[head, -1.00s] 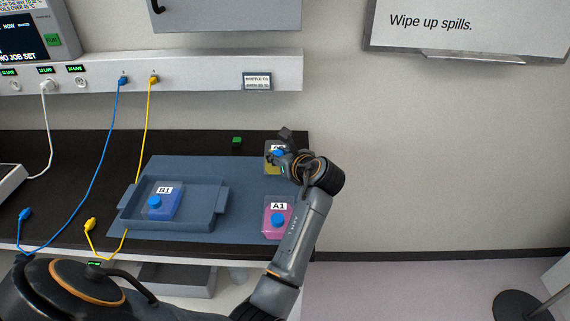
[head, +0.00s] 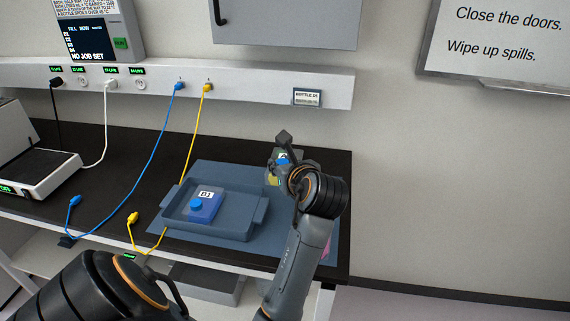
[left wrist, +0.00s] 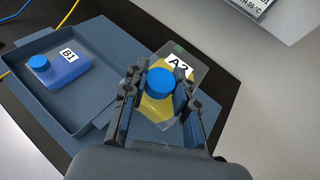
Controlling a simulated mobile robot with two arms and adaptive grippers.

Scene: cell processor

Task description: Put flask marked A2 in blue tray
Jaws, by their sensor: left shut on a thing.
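The flask marked A2 (head: 273,180) has a blue cap and yellow contents. In the left wrist view, flask A2 (left wrist: 158,108) shows its label behind the cap. My left gripper (head: 281,160) is shut on it, with its fingers (left wrist: 159,92) on either side just around the cap. The flask is right of and behind the blue tray (head: 262,210), outside its rim. It looks raised above the mat, but its height is hard to tell. The gripper partly hides it in the head view. My right gripper is not in view.
Flask B1 (head: 205,204), with blue contents, lies in the tray's left part; the tray's right part is free. A pink flask (head: 327,250) is mostly hidden behind my left forearm. Blue (head: 150,170) and yellow (head: 190,150) cables hang left of and behind the tray.

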